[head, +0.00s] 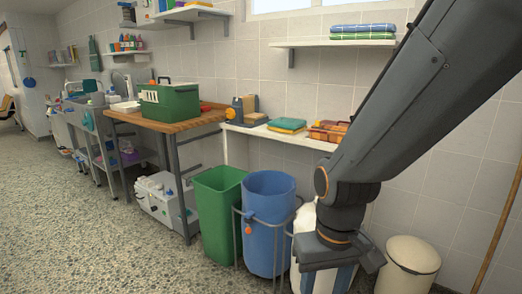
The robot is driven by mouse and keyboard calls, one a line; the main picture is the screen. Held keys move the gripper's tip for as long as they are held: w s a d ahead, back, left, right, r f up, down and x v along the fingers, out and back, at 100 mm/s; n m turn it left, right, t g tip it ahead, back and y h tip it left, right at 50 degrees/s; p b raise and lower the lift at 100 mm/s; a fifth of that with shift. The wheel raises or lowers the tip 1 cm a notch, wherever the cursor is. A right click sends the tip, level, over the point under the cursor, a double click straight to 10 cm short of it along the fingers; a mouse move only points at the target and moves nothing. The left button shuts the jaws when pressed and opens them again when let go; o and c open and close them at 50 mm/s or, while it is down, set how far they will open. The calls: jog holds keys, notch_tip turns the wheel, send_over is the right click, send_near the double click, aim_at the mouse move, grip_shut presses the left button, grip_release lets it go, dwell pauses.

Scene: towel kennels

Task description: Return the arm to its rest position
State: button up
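My arm (410,95) reaches down from the upper right corner to the lower middle of the head view. My gripper (330,264) hangs at its end, at the bottom edge of the picture. Its fingertips are cut off or hard to make out, so I cannot tell whether it is open or shut. I see nothing clearly held. In the picture it lies in front of a white container (305,218), which it partly hides.
A blue bin (268,225) in a metal frame and a green bin (217,210) stand left of my gripper. A cream bin (412,255) stands right. A shelf with folded towels (287,125) is behind. A wooden table (170,125) holds a green carrier (168,102). Open floor (90,240) lies left.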

jog(key=s+d+r+m+p, duration=0.2)
jog(key=d+r+p, duration=0.5)
jog(key=r+p, duration=0.1)
jog(key=shift+d+r+p, duration=0.2)
jog(key=shift+r+p, duration=0.15)
